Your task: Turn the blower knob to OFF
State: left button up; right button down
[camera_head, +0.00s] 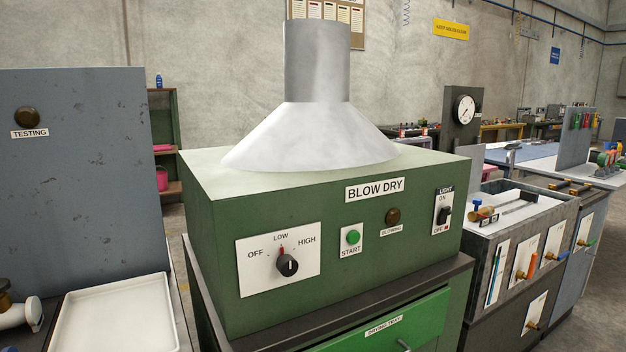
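The blower knob (288,266) is a round black knob on a white plate (250,273) on the front of the green BLOW DRY box (340,285). The plate reads OFF at the left, LOW at the top and HIGH at the right. A white line on the knob stands roughly upright, and a small red mark shows just above it, under LOW. The knob appears set at LOW, not OFF. Neither of my grippers is in view, and nothing touches the knob.
A green START button (353,237), a dark BLOWING lamp (393,216) and a LIGHT switch (444,214) sit right of the knob. A metal hood (312,140) tops the box. A green drying-tray drawer (400,325) is below. A white tray (115,318) lies at left.

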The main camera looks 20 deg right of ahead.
aim_at(288, 266)
jog(key=u, duration=0.9)
jog(key=k, duration=0.35)
jog(key=z, duration=0.25)
